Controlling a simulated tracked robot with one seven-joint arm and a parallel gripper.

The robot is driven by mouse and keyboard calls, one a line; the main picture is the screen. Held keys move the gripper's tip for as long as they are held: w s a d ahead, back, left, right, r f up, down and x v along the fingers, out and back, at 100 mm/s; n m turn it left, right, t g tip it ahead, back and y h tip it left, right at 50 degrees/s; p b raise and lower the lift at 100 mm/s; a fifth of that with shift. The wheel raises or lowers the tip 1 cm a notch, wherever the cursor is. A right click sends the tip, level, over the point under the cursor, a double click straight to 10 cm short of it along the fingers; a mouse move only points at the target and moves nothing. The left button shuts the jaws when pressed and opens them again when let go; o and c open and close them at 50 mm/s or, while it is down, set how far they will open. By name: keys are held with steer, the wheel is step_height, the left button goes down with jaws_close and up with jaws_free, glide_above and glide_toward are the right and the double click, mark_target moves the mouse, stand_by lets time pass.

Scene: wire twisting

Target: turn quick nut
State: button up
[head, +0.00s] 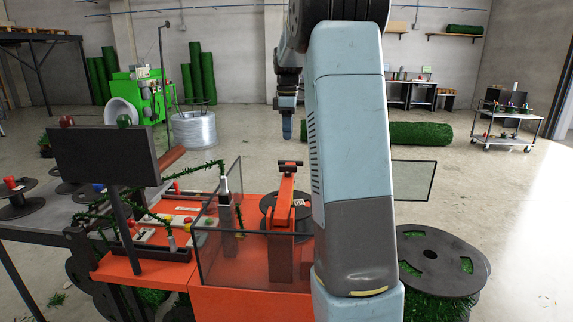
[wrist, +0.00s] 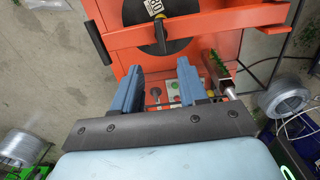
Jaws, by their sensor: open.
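The orange twisting machine (head: 245,300) stands in front of me, with a dark spool (head: 268,205) behind its glass guard. In the wrist view, the spool (wrist: 182,42) sits in the orange frame. A dark bar-shaped part, which may be the quick nut (wrist: 160,36), lies across its middle beside a white label. I cannot make the nut out surely in the head view. My gripper (wrist: 159,76) is open and empty, its two blue fingers apart, short of the spool in the picture. In the head view, my gripper (head: 287,128) hangs above the machine, partly behind my arm.
A glass guard (head: 215,245) stands around the spool bay. A dark panel (head: 105,155) on a post is at the left. A large flanged reel (head: 440,260) stands at the right. Small coloured buttons (wrist: 155,92) show between my fingers. Open floor lies behind the machine.

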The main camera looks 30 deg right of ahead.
mark_target(288, 169)
step_height(288, 169, down, 12)
stand_by(0.5)
jaws_close()
steer(key=shift+a+r, duration=0.1)
steer(key=shift+a, duration=0.1)
steer(key=shift+d, duration=0.15)
